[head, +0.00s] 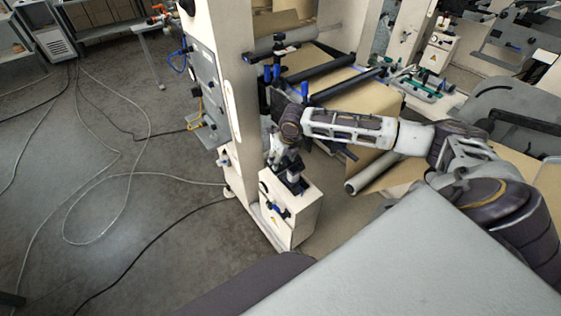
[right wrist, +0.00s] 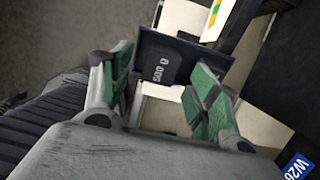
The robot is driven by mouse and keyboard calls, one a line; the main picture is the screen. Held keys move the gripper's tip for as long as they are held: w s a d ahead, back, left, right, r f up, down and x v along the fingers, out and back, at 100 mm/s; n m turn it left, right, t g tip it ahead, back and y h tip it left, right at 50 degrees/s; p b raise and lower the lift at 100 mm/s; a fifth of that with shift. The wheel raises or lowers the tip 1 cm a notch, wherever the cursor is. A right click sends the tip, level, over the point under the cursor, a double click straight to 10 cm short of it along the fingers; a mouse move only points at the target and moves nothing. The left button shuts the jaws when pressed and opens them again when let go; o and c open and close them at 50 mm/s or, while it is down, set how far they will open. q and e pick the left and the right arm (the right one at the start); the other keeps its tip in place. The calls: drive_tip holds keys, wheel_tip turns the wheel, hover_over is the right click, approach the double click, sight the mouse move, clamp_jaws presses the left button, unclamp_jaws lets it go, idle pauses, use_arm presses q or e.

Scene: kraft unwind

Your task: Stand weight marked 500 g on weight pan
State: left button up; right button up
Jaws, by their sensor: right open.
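The weight (right wrist: 156,66) is a dark block with "500 g" in pale print on the face toward the right wrist camera. My right gripper (right wrist: 165,95) is open, with a green-padded finger on each side of the weight's near end. I cannot tell whether a pad touches it. In the head view my right gripper (head: 284,160) points down over the small cream cabinet (head: 281,222), close above a dark object (head: 294,182) on its top. I cannot make out the weight pan clearly; what lies under the weight is hidden. My left gripper is not in view.
A tall cream machine column (head: 222,60) stands just left of the cabinet. Rollers with brown kraft web (head: 365,98) lie behind and right of my right arm. Cables (head: 125,150) run over the open grey floor at left. A blue "W26" label (right wrist: 296,167) shows at the wrist view's corner.

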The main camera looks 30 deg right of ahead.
drive_tip(key=v, duration=0.8)
drive_tip(key=shift+r, duration=0.4)
drive_tip(key=shift+s+f, duration=0.1)
drive_tip(key=shift+s, duration=0.05)
